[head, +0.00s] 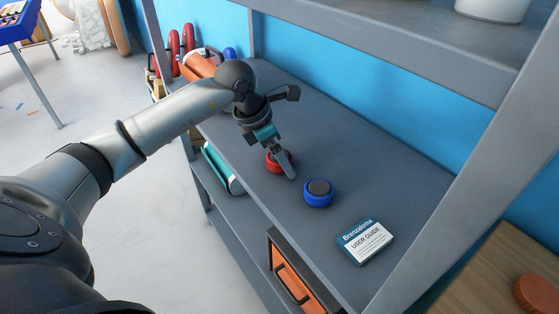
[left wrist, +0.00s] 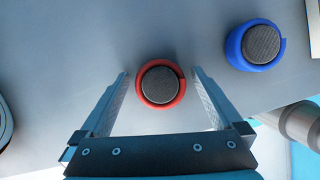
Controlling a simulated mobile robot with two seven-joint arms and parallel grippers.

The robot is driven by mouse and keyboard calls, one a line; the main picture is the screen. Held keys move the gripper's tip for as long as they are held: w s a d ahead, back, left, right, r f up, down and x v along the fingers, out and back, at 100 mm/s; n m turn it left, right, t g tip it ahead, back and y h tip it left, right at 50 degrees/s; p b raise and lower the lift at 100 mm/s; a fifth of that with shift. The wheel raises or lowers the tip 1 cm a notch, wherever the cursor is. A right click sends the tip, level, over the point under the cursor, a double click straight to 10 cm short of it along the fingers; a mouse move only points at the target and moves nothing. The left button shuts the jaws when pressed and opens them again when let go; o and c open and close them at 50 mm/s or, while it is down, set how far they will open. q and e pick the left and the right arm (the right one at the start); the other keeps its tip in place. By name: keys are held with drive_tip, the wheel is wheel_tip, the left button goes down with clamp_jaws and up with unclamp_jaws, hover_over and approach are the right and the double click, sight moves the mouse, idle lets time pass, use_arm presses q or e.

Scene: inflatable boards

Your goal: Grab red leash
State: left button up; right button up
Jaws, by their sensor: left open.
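The red leash (head: 273,164) is a small red coil with a dark round centre, lying on the grey shelf. In the left wrist view the red leash (left wrist: 160,84) sits between the fingertips of my left gripper, with a gap on each side. My left gripper (head: 280,162) is open and hangs over the shelf at the leash; its fingers partly hide the leash in the head view. It also shows in the left wrist view (left wrist: 160,76). My right gripper is not in view.
A blue coil (head: 319,192) of the same kind lies right of the red leash. A user guide (head: 365,241) lies further right on the grey shelf (head: 345,140). An upper shelf (head: 420,50) hangs above. An orange roll (head: 199,64) lies at the far left end.

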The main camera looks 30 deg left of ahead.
use_arm(q)
drive_tip(key=c, duration=1.3)
drive_tip(key=shift+c, duration=0.4)
drive_tip(key=shift+r, duration=0.15)
